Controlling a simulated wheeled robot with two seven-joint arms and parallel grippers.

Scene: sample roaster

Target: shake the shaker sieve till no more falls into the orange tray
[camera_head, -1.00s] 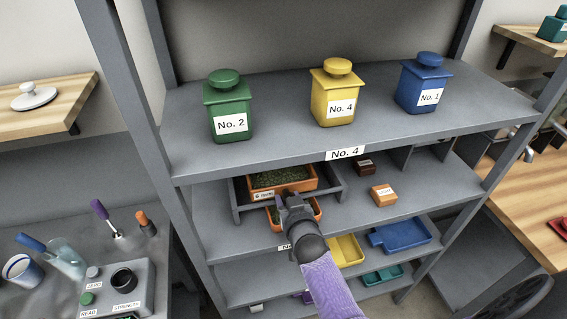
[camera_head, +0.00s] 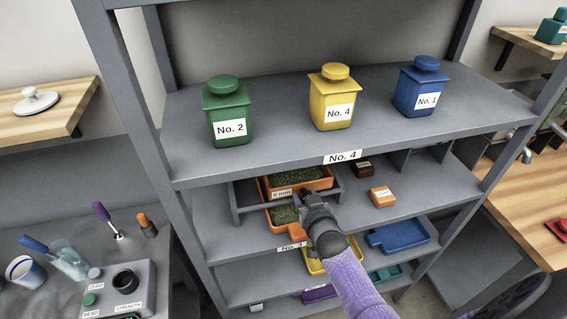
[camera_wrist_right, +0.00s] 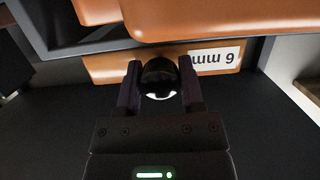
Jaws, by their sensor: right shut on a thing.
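The shaker sieve (camera_head: 314,186) is an orange box with a "6 mm" label, holding green beans. It sits in a grey frame (camera_head: 236,205) on the shelf under the "No. 4" sign. The orange tray (camera_head: 281,229) is below it and also has green beans in it. My right gripper (camera_head: 304,196) is shut on the dark round knob (camera_wrist_right: 160,78) at the sieve's front. The right wrist view is upside down and shows the sieve's front wall (camera_wrist_right: 110,75) and the tray (camera_wrist_right: 195,22). My arm hides part of the tray. My left gripper is out of view.
Green (camera_head: 229,115), yellow (camera_head: 333,100) and blue (camera_head: 421,90) canisters stand on the shelf above. Small brown (camera_head: 364,169) and orange (camera_head: 382,196) blocks are right of the frame. A blue tray (camera_head: 402,235) is on the shelf below.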

